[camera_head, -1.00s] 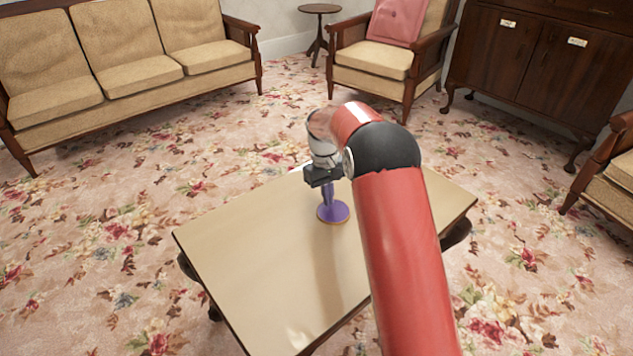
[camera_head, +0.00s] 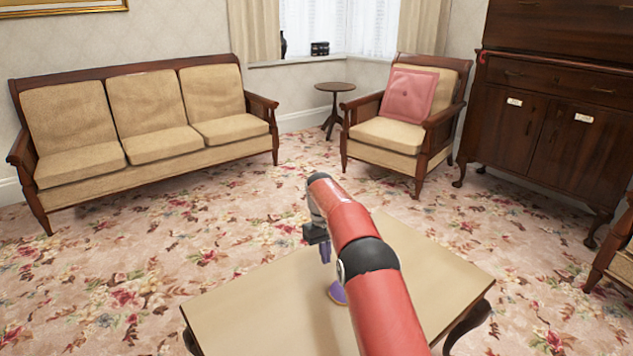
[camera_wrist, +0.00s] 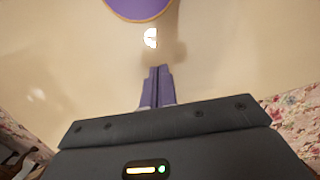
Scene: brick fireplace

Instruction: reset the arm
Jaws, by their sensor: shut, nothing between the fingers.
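My gripper (camera_head: 325,258) hangs over the tan table (camera_head: 250,305), its purple fingers pointing down. In the wrist view the two fingers (camera_wrist: 158,70) are pressed together with nothing between them. A round purple object (camera_head: 337,292) with a thin orange-brown rim rests on the table just beyond the fingertips, partly hidden behind my red arm. In the wrist view this disc (camera_wrist: 140,8) is cut off by the top edge, apart from the fingers.
A tan sofa (camera_head: 150,117) stands at the back left. An armchair (camera_head: 385,137) with a pink cushion (camera_head: 408,95), a small round side table (camera_head: 334,88) and a dark cabinet (camera_head: 545,130) stand behind. Flowered carpet surrounds the table, whose visible top is otherwise bare.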

